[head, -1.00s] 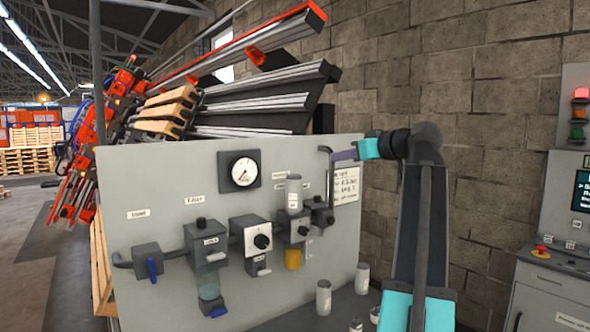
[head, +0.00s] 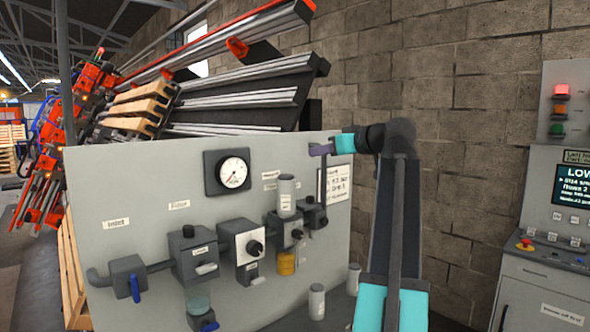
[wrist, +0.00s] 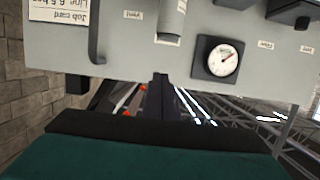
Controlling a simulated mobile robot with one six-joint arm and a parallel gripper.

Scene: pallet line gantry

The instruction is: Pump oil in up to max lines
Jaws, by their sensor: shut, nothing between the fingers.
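The grey panel (head: 120,240) carries a lubricator with an amber oil bowl (head: 286,264) below it and a pale grey cylinder (head: 287,193) above. No min or max lines can be made out on the bowl. My gripper (head: 317,149) is shut and empty, at the panel's top edge, up and right of the cylinder. In the wrist view the panel hangs upside down, with the cylinder (wrist: 172,20) at the top and dark shut fingers (wrist: 160,88) at the middle.
A pressure gauge (head: 234,172), a regulator knob (head: 255,247) and a filter bowl (head: 197,301) are on the panel. A job card (head: 338,183) hangs right of a bent pipe. Small canisters (head: 317,302) stand below. A control cabinet (head: 545,275) stands right.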

